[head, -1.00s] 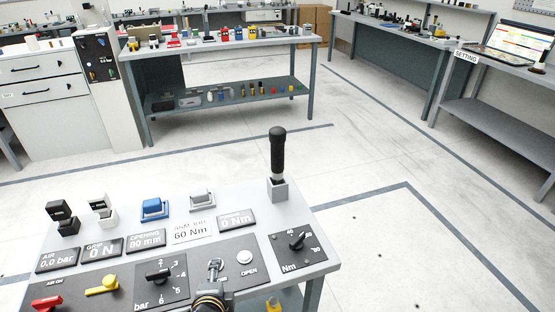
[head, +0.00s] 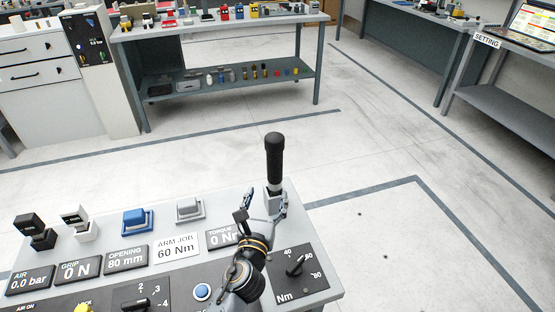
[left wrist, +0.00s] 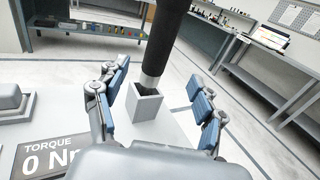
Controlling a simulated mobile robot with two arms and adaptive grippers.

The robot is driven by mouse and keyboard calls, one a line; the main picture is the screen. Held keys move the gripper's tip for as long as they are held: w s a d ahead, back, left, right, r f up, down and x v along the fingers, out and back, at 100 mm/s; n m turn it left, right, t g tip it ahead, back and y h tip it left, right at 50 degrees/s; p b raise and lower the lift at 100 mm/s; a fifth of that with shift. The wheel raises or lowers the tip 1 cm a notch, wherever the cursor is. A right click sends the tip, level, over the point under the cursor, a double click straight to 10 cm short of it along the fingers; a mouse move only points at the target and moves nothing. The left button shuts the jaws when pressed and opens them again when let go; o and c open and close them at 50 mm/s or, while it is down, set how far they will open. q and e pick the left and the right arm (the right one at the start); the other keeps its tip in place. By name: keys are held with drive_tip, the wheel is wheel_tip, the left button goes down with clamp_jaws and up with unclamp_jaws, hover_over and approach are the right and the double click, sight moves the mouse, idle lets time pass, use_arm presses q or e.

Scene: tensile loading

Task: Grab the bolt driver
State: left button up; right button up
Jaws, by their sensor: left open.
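The bolt driver (head: 275,160) has a black cylindrical handle and a metal collar. It stands upright in a small grey square holder (head: 271,205) at the back right corner of the panel table. My left gripper (head: 264,200) is open just in front of the holder, with its fingers reaching to either side. In the left wrist view the driver (left wrist: 165,35) rises between the two blue-padded fingers (left wrist: 160,100), apart from both. The holder (left wrist: 144,102) sits between them too. The driver's lower end is hidden inside the holder. My right gripper is not in view.
The panel table carries readout plates such as the torque plate (head: 222,238), a blue block (head: 137,220), a grey block (head: 189,208) and a Nm dial (head: 295,265). Open floor lies behind and right of the table. A two-level workbench (head: 220,80) stands farther back.

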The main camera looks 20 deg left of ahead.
sight(274, 170)
use_arm(q)
drive_tip(key=w, duration=0.6)
drive_tip(key=shift+w+a+r, duration=0.2)
drive_tip(key=shift+w+a, duration=0.05)
drive_tip(key=shift+a, duration=0.15)
drive_tip(key=shift+w+a, duration=0.15)
drive_tip(key=shift+w, duration=0.75)
drive_tip(key=w, duration=0.3)
drive_tip(key=shift+w+a+f, duration=0.15)
drive_tip(key=shift+w+f, duration=0.1)
drive_tip(key=shift+w, duration=0.3)
drive_tip(key=shift+s+a, duration=0.1)
drive_tip(key=shift+c, duration=0.8)
clamp_jaws()
drive_tip(key=shift+r, duration=0.3)
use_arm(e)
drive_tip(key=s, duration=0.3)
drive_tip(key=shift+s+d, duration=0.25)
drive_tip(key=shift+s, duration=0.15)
